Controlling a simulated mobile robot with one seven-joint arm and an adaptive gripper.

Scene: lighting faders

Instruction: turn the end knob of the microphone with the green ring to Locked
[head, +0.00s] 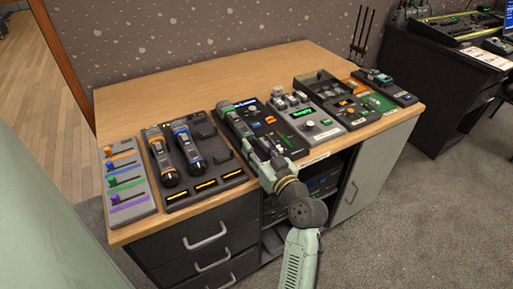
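Two dark handheld microphones lie in a black tray (218,188), one with an orange ring (160,157) and one with a blue ring (188,150). The tray's third slot, on the right, looks empty. A dark, elongated body (237,124) lies on the panel just right of the tray; it may be another microphone. My gripper (263,158) is over the front of that panel, at the near end of this body. Its fingers are too small and overlapped to read, and contact cannot be told.
These stand on a wooden desk (130,92). A fader panel with coloured sliders (128,185) is at the left. Several control panels, including one with a green display (304,112), fill the right. Drawers (205,238) are below the front edge. The desk's back strip is clear.

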